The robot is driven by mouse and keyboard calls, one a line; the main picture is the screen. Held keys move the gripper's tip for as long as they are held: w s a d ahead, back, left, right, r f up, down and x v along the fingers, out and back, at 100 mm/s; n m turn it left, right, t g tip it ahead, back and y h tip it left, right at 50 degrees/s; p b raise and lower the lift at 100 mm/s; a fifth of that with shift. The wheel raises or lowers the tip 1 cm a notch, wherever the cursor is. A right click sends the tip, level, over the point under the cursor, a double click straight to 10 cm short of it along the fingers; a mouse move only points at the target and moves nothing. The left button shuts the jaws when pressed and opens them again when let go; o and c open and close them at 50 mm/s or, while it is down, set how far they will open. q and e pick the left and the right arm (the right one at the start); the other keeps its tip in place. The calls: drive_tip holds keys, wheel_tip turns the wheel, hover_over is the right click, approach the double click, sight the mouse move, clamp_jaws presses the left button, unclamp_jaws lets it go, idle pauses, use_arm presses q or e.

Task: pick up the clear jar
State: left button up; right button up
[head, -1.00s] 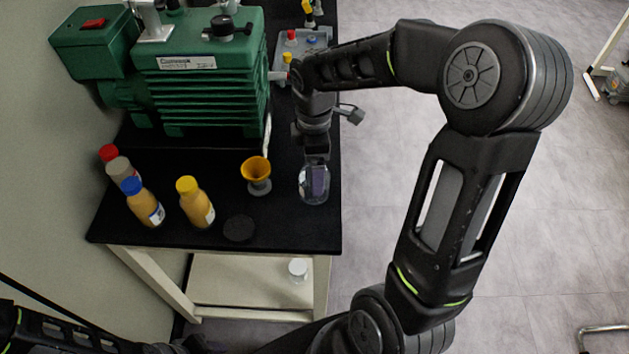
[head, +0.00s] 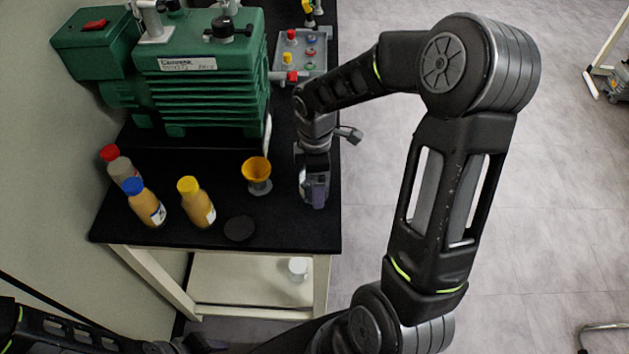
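My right gripper (head: 314,194) points down at the right edge of the black tabletop, to the right of the yellow funnel. It is over the place where the clear jar stands, and its body hides most or all of the jar. I cannot make out the jar's outline or whether the fingers are closed on it. My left arm shows only at the lower left, with its gripper out of view.
Beside the gripper is a yellow funnel (head: 257,172) on a stand. Several capped bottles, one yellow-capped (head: 197,204), stand left. A dark round disc (head: 239,228) lies in front. A green pump (head: 200,75) and grey tray (head: 303,52) are behind. A small white jar (head: 298,268) is on the lower shelf.

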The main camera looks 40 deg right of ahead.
drive_tip(key=shift+c, duration=0.3)
drive_tip(key=c, duration=1.4)
wheel_tip(320, 180, up, 10)
drive_tip(key=shift+r+b, duration=0.1)
drive_tip(key=shift+b, duration=0.25)
